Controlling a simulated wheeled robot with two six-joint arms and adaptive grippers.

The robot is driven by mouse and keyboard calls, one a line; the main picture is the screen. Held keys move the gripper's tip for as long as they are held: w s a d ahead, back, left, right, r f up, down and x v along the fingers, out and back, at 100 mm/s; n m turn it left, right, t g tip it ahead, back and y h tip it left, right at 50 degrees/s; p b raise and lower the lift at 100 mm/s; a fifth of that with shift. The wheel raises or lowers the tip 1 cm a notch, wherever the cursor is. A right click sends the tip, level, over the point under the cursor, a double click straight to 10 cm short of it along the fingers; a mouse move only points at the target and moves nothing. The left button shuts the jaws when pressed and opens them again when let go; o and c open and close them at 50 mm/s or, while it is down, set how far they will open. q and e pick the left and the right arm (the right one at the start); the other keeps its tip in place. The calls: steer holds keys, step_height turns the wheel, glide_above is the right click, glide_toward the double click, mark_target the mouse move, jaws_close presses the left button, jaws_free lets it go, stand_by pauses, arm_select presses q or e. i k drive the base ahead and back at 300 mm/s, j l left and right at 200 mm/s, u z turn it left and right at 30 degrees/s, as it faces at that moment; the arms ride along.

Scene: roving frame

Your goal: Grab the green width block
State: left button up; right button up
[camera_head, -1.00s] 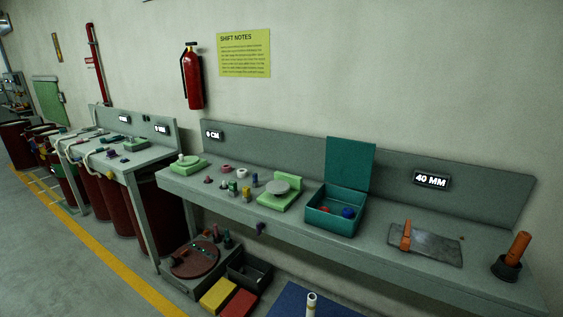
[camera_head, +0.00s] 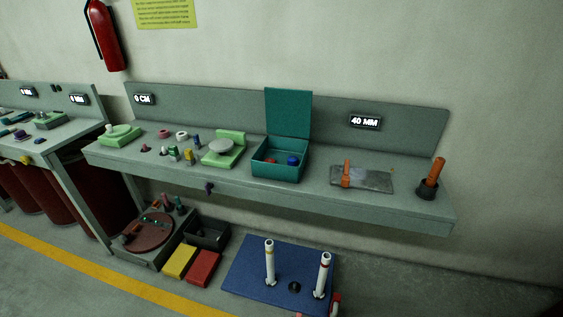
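Several small coloured blocks and pegs stand in a cluster on the long grey bench, left of the middle of the head view. Among them is a small green block (camera_head: 173,153), and beside it a yellow block (camera_head: 189,156). The pieces are small, so exact shapes and any width marks cannot be read. Neither of my grippers is in view.
Right of the cluster are a green stand with a grey disc (camera_head: 222,153), an open teal box (camera_head: 280,171) and a grey plate (camera_head: 375,181). A blue mat (camera_head: 250,262) with two white posts, red and yellow boxes and a round turntable (camera_head: 149,232) lie below the bench.

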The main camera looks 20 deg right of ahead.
mark_target(174, 150)
steer(key=i+j+z, duration=0.15)
steer(key=i+j, duration=0.45)
steer(key=i+j+z, duration=0.15)
steer(key=i+j, duration=0.4)
steer(key=j, duration=0.25)
